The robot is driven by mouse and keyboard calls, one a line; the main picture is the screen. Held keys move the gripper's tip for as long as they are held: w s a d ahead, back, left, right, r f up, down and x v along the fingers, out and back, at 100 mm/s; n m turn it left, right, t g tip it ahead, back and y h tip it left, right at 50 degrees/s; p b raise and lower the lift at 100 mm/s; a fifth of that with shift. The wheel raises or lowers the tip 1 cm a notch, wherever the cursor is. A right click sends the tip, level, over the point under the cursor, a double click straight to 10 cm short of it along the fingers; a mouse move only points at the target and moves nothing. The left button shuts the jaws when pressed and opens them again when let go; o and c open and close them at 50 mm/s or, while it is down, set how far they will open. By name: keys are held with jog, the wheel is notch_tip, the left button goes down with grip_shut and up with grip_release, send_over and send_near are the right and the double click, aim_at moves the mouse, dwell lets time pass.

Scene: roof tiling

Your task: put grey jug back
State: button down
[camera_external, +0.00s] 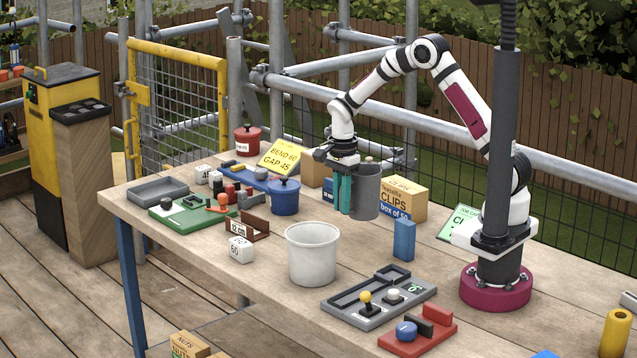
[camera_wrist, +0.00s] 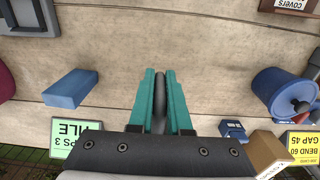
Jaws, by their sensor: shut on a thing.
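The grey jug (camera_external: 366,193) is upright at the back middle of the bench in the external view. My gripper (camera_external: 342,193), with teal fingers, points down at the jug's left side. In the wrist view my gripper (camera_wrist: 160,100) is shut on a narrow dark grey part of the jug (camera_wrist: 160,92), which looks like its handle. Most of the jug is hidden in the wrist view. I cannot tell whether its base touches the bench.
A white bucket (camera_external: 312,256) stands in front of the jug. A blue lidded pot (camera_external: 285,197) is to its left, a clips box (camera_external: 402,200) to its right, and a blue block (camera_external: 404,240) nearer the front. Bare bench lies between the bucket and the block.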

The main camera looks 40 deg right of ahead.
jog(key=shift+w+a+f, duration=0.1)
jog(key=shift+a+f, duration=0.2)
jog(key=shift+f, duration=0.55)
jog(key=shift+w+a+f, duration=0.15)
jog(key=shift+a+f, duration=0.2)
jog(key=shift+f, duration=0.55)
jog(key=shift+w+a+f, duration=0.1)
jog(key=shift+a+f, duration=0.2)
jog(key=shift+f, duration=0.55)
jog(key=c, duration=0.9)
grip_release()
jog(key=shift+f, duration=0.1)
jog(key=shift+o, duration=0.2)
notch_tip(320, 180, up, 12)
jog(key=s+d+r+n, duration=0.2)
jog(key=s+r+n, duration=0.15)
jog(key=s, duration=0.35)
jog(key=s+d+r+n, duration=0.2)
jog(key=s+r, duration=0.2)
jog(key=s, duration=0.3)
jog(key=s+d+f+n+y, duration=0.1)
jog(key=s+n, duration=0.6)
jog(key=s, duration=0.9)
jog(key=shift+y, duration=0.4)
